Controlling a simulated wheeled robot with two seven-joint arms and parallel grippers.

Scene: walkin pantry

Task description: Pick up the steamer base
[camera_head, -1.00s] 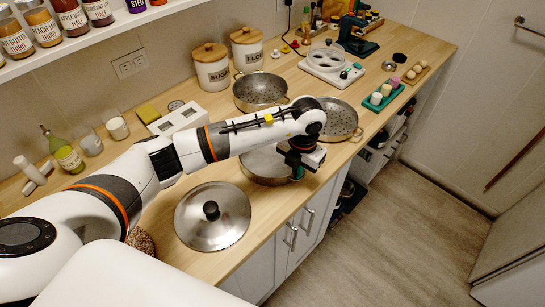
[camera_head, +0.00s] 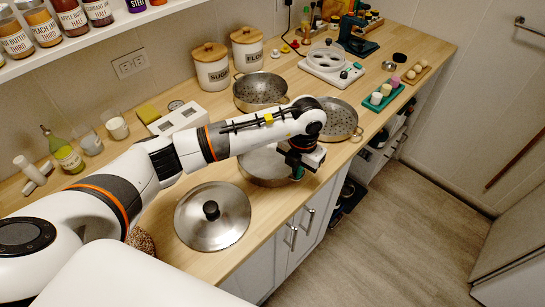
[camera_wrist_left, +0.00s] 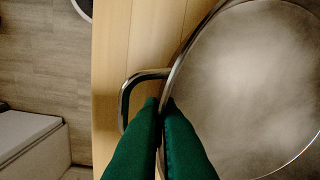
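The steamer base (camera_head: 258,166) is a shiny round metal pan with a plain bottom on the wooden counter, partly hidden under my left arm. In the left wrist view, the steamer base (camera_wrist_left: 255,90) fills the right side, with a metal loop handle (camera_wrist_left: 127,92) on its left. My left gripper (camera_head: 296,174) is at the pan's right-front edge. Its green fingers (camera_wrist_left: 160,104) are close together, one on each side of the pan's rim by the handle, and look shut on it. My right gripper is not in view.
A domed lid (camera_head: 225,226) lies in front of the pan. Two perforated steamer pans (camera_head: 262,88) (camera_head: 340,118) stand behind it. A white toaster-like box (camera_head: 180,120) and canisters (camera_head: 211,70) line the wall. The counter's front edge is close to my gripper.

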